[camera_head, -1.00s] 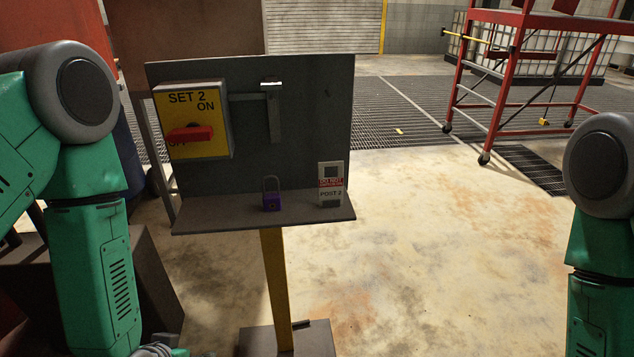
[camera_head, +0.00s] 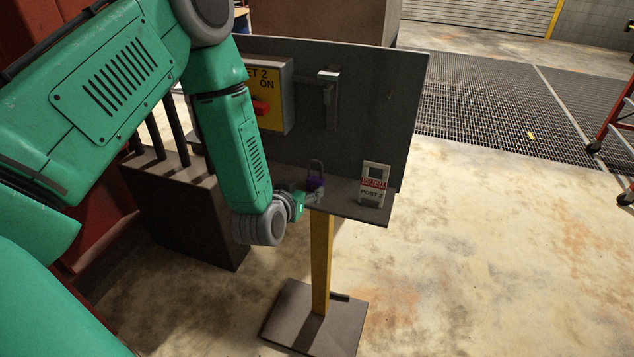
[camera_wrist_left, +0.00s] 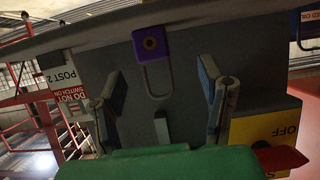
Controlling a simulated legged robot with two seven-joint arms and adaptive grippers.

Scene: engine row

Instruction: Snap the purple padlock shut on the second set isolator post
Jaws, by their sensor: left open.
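The purple padlock (camera_head: 316,182) stands on the shelf of the grey SET 2 panel (camera_head: 385,95), its metal shackle upward. I cannot tell whether the shackle is latched. In the left wrist view, which is upside down, the padlock (camera_wrist_left: 151,42) sits just beyond and between my fingers. My left gripper (camera_head: 308,196) is at the shelf's front edge, close to the padlock; in the wrist view the gripper (camera_wrist_left: 160,75) is open and empty. The isolator's red handle (camera_head: 261,107) is on a yellow box, partly behind my arm. A grey bracket (camera_head: 329,98) is on the panel right of it. My right gripper is out of view.
A white DO NOT SWITCH ON, POST 2 tag (camera_head: 374,184) stands on the shelf right of the padlock. A yellow column (camera_head: 320,262) on a dark base plate (camera_head: 300,325) carries the panel. A dark box (camera_head: 185,215) stands left.

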